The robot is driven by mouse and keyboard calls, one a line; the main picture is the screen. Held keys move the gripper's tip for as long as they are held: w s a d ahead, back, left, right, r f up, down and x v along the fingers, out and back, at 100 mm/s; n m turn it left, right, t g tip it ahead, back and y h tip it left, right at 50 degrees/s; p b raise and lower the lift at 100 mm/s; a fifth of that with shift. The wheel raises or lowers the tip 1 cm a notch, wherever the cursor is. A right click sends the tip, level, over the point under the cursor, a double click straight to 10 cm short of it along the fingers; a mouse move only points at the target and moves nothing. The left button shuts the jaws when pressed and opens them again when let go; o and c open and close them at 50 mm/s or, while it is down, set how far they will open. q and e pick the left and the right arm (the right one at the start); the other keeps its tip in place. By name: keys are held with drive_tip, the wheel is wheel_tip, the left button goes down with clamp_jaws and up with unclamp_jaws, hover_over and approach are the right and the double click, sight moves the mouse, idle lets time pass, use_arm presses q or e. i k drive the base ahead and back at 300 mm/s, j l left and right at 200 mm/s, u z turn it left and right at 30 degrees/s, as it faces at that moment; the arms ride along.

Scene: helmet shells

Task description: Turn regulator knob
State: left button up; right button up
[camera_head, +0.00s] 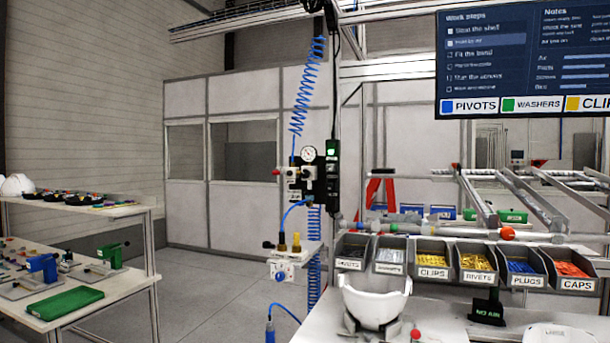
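The air regulator assembly (306,174) hangs on a post in the middle of the view, with a round white pressure gauge (308,154) at its top. A small red part (276,172) sticks out at its left side. Which part is the regulator knob is too small to tell. Below it, a white block (284,272) carries a blue round knob or fitting (279,275) on its front and brass fittings on top. Neither of my grippers shows in the view, and nothing touches the regulator.
Blue coiled hoses run above and below the regulator. At right, a bench holds labelled bins (432,268), a white helmet shell (375,300) and a black "NO AIR" sign (487,312). At left stand shelves with a green mat (65,303). The floor between is clear.

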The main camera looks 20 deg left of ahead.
sight(305, 173)
drive_tip(key=i+l+u, duration=0.1)
drive_tip(key=i, duration=0.55)
drive_tip(key=i+l, duration=0.15)
drive_tip(key=i, duration=0.5)
drive_tip(key=j+u, duration=0.05)
